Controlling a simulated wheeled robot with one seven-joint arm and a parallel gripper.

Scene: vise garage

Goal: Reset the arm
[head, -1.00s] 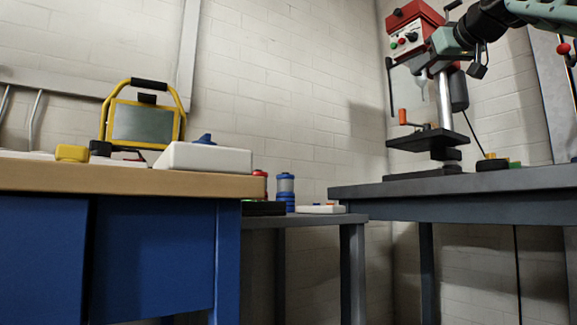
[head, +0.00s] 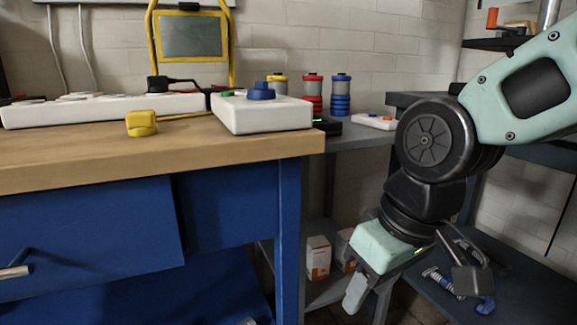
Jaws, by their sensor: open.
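My arm reaches in from the right of the head view, with its dark wrist bent downward. My gripper (head: 372,280) points down at the lower right, in front of the grey shelving and to the right of the blue workbench (head: 288,235). It is open and nothing shows between its fingers, though one finger is partly hard to make out. It is clear of the wooden bench top.
On the wooden top (head: 60,158) are a white box with a blue knob (head: 262,114), a yellow block (head: 141,123) and a white power strip (head: 100,108). Colored canisters (head: 312,94) stand behind. Boxes (head: 318,258) sit on a low shelf; a blue-handled clamp (head: 455,290) lies at lower right.

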